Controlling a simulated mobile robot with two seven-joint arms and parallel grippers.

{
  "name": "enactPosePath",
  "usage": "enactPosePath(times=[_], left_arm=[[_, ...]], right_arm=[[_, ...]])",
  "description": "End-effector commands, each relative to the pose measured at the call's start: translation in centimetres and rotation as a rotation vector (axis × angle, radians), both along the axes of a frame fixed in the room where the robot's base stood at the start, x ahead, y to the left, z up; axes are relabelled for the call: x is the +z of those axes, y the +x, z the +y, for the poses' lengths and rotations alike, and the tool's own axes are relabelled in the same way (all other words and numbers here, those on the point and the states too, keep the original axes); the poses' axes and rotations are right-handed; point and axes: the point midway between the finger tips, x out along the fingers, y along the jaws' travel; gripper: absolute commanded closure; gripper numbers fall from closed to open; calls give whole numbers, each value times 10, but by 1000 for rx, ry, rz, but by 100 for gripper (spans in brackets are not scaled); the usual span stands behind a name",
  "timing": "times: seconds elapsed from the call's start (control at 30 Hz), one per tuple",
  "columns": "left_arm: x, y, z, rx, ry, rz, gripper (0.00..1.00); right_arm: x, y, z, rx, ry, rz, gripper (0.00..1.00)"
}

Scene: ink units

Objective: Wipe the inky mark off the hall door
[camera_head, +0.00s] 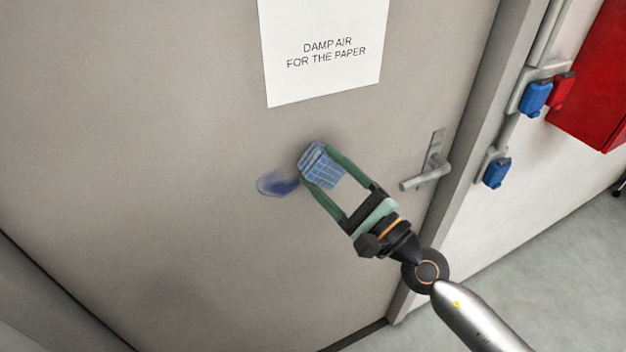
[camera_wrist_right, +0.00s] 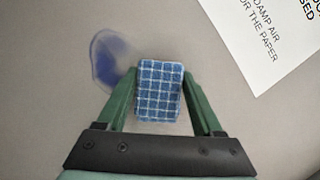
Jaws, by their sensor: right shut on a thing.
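A blue inky smear (camera_head: 277,184) is on the grey hall door (camera_head: 160,120), left of the handle and below a paper sign. My right gripper (camera_head: 323,161) is shut on a folded blue checked cloth (camera_head: 323,168), held at the door just right of the smear. In the right wrist view the cloth (camera_wrist_right: 160,90) sits between the green fingers of the gripper (camera_wrist_right: 160,92), and the smear (camera_wrist_right: 112,60) shows to its upper left, partly behind a finger and the cloth. Whether the cloth touches the door I cannot tell. My left gripper is not in view.
A white sign (camera_head: 325,50) reading "DAMP AIR FOR THE PAPER" hangs above the cloth. The metal door handle (camera_head: 430,170) sticks out to the right of my gripper. Blue sockets (camera_head: 535,98) and a red box (camera_head: 597,85) are on the wall at right. The door left of the smear is clear.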

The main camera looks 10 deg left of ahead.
Motion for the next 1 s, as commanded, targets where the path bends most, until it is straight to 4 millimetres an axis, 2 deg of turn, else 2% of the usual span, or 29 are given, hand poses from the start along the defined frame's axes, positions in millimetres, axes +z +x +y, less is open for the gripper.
enactPosePath(times=[0.1, 0.47, 1.0], left_arm=[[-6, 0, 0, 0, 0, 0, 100], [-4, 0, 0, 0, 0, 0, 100], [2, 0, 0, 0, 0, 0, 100]], right_arm=[[-1, 4, -7, 1, 0, -2, 76], [0, 1, -9, 2, 0, 1, 76], [0, -41, -38, 2, -1, 0, 76]])
